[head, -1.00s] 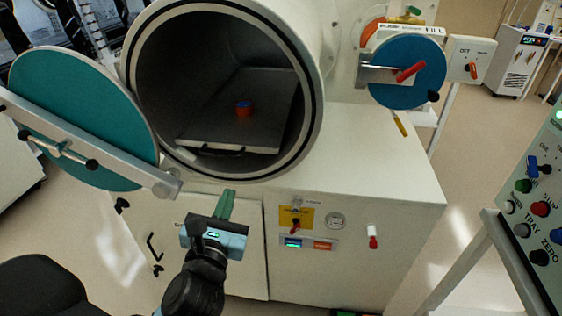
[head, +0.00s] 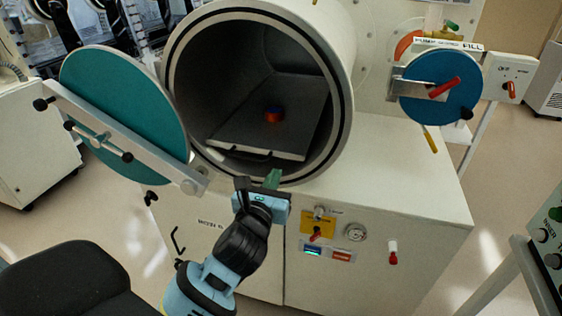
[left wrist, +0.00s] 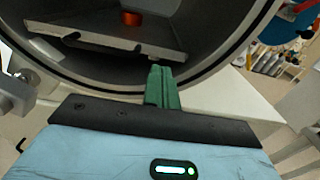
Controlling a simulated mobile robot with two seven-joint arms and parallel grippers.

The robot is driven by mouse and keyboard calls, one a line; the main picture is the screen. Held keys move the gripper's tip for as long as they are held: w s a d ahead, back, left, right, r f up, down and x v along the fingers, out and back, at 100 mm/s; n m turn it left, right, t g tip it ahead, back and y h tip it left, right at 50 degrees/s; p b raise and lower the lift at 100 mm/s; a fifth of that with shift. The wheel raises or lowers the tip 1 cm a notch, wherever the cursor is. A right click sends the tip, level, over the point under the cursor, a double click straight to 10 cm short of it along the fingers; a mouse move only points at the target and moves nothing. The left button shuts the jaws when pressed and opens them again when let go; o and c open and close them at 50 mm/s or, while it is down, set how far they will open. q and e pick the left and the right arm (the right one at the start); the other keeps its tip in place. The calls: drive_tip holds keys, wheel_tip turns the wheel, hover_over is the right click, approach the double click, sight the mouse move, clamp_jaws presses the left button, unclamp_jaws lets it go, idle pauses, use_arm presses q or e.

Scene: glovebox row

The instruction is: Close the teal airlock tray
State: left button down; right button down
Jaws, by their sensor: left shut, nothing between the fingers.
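The airlock is a wide round chamber with a dark-rimmed mouth (head: 345,110). Its round teal door (head: 125,95) stands swung open to the left. Inside lies a flat grey tray (head: 300,125) with a dark handle on its front edge; the tray also shows in the left wrist view (left wrist: 90,27). My left gripper (head: 273,178) has green fingers, shut and empty, at the lower rim of the mouth. In the left wrist view its fingertips (left wrist: 161,70) appear just below the tray's front right edge; contact cannot be told.
A smaller blue round door (head: 425,105) with a red handle is at the right. The white cabinet front (head: 375,215) carries switches and a gauge. A black chair (head: 65,285) stands lower left, and a control panel (head: 550,245) is at the right edge.

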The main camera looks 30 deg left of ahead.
sight(285, 155)
use_arm(q)
drive_tip(key=shift+x, duration=3.15)
